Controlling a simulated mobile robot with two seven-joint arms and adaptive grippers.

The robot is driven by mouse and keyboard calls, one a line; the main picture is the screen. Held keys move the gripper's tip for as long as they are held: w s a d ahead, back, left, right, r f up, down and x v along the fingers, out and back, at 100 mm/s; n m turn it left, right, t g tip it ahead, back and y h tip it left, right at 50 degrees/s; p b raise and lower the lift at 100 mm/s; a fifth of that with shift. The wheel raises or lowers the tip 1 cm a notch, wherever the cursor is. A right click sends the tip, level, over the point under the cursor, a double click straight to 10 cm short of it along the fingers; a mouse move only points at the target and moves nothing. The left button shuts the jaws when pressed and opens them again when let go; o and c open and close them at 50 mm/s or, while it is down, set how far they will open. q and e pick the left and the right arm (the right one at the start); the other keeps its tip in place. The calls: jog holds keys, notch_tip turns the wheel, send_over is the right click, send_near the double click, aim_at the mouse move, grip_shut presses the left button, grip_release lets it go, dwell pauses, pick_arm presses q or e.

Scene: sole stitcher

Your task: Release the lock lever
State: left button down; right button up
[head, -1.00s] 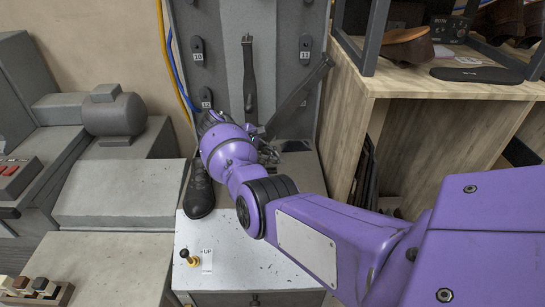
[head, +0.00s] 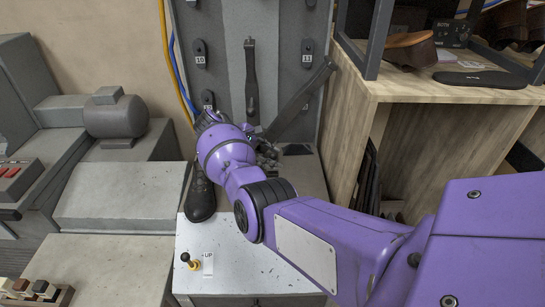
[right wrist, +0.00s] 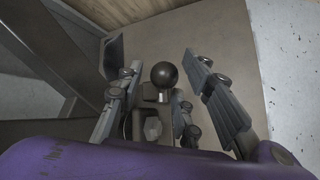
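A black ball knob (right wrist: 164,75) on a short stem shows in the right wrist view; I take it as the end of the lock lever. My right gripper (right wrist: 168,84) is open, with one finger on each side of the knob and visible gaps between. In the head view my right gripper (head: 267,153) is at the machine's grey column (head: 225,60), mostly hidden behind my purple wrist, and the knob cannot be made out there. My left gripper is not in view.
A black shoe (head: 201,196) stands left of my wrist. A small black-knobbed control (head: 187,258) with a yellow collar sits beside an UP label (head: 207,263). Dark bars (head: 251,80) rise on the column. A wooden shelf (head: 450,92) stands to the right.

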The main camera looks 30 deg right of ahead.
jog(key=v, duration=1)
jog(key=shift+a+r, duration=0.25)
jog(key=shift+w, duration=0.1)
